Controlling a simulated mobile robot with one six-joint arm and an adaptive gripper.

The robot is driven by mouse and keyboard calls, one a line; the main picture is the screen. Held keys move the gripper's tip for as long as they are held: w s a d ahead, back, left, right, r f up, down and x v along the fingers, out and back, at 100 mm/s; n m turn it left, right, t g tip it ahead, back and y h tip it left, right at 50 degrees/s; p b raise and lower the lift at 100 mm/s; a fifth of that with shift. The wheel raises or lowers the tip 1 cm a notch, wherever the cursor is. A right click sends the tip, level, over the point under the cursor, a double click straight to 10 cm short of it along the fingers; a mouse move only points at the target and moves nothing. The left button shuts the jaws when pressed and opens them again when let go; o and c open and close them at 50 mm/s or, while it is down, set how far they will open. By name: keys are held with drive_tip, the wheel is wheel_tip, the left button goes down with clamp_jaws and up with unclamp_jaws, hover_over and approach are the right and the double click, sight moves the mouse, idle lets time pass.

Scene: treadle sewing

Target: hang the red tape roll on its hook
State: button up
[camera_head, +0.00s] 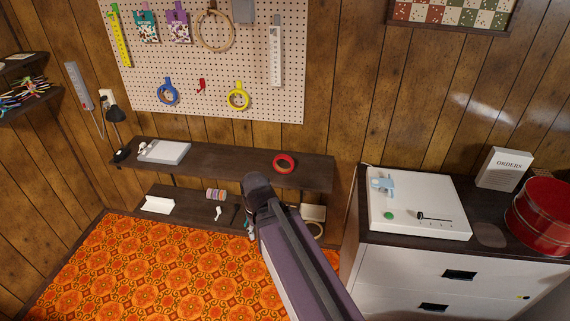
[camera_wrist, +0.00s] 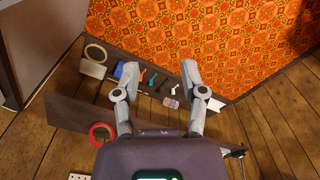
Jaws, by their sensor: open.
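The red tape roll (camera_head: 284,170) lies flat on the dark upper wall shelf (camera_head: 235,163), toward its right end. It also shows in the wrist view (camera_wrist: 91,131), to the left of my gripper. A small red hook (camera_head: 201,86) is on the pegboard (camera_head: 210,60), between a blue roll (camera_head: 160,98) and a yellow roll (camera_head: 231,103) that hang there. My gripper (camera_wrist: 158,72) is open and empty, with its two fingers spread apart. It is apart from the red roll. In the head view my arm hides most of it.
A white box (camera_head: 165,152) and a black lamp (camera_head: 116,130) are at the upper shelf's left. A lower shelf (camera_head: 180,212) holds several small items. A white cabinet (camera_head: 450,275) with a white device (camera_head: 418,205) stands right. The shelf around the red roll is clear.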

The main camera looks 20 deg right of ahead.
drive_tip(key=shift+a, duration=0.1)
drive_tip(key=w+d+f+n+t+h+b, duration=0.3)
drive_tip(key=w+d+n+b, duration=0.3)
drive_tip(key=w+n+b, duration=0.3)
drive_tip(key=w+d+f+n+t+h+b, duration=0.4)
drive_tip(key=w+d+f+n+t+b, duration=0.1)
drive_tip(key=w+n+b, duration=0.5)
drive_tip(key=w+d+f+n+t+h+b, duration=0.4)
drive_tip(key=w+d+n+t+b, duration=0.2)
drive_tip(key=w+d+n+b, duration=0.3)
drive_tip(key=w+b, duration=0.1)
drive_tip(key=b, duration=0.2)
drive_tip(key=shift+d+f+n, duration=0.25)
drive_tip(key=shift+f+n, duration=0.05)
drive_tip(key=shift+f, duration=0.05)
drive_tip(key=shift+w+d, duration=0.1)
